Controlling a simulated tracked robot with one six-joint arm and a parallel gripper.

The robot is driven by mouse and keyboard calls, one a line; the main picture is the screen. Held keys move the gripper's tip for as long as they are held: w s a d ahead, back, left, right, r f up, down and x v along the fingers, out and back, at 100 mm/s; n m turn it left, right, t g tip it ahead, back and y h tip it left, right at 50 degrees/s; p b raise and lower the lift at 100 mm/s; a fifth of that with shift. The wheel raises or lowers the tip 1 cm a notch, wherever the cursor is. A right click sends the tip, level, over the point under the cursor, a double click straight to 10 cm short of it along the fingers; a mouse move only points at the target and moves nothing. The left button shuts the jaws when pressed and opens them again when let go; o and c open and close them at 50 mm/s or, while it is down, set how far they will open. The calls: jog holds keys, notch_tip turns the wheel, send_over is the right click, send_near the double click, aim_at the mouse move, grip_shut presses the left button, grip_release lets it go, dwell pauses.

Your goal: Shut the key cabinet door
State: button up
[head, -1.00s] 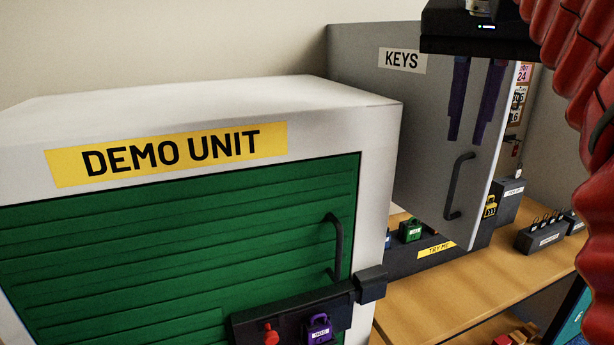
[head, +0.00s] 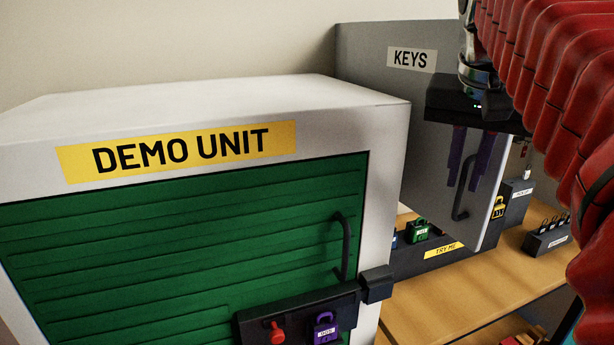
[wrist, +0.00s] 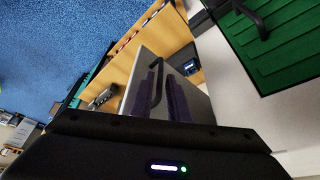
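The key cabinet door (head: 432,150) is a grey panel labelled KEYS, standing open behind the demo unit. Its dark bar handle (head: 459,213) is on the right part of the door; it also shows in the wrist view (wrist: 158,68). My gripper (head: 463,187) points down at the handle's upper part, its two purple fingers apart with a gap between them. In the wrist view the fingers (wrist: 164,112) reach toward the handle. I cannot tell whether they touch it. My gripper's dark body hides the door's upper right and most of the cabinet's inside.
The white demo unit (head: 220,95) with a green shutter (head: 180,235) fills the left foreground. On the wooden bench (head: 430,300), a TRY ME stand (head: 446,251) with padlocks sits below the door. A dark padlock rack (head: 545,242) stands right of it.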

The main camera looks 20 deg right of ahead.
aim_at(461, 186)
jog(key=shift+x, duration=2.25)
jog(key=shift+c, duration=0.5)
grip_shut()
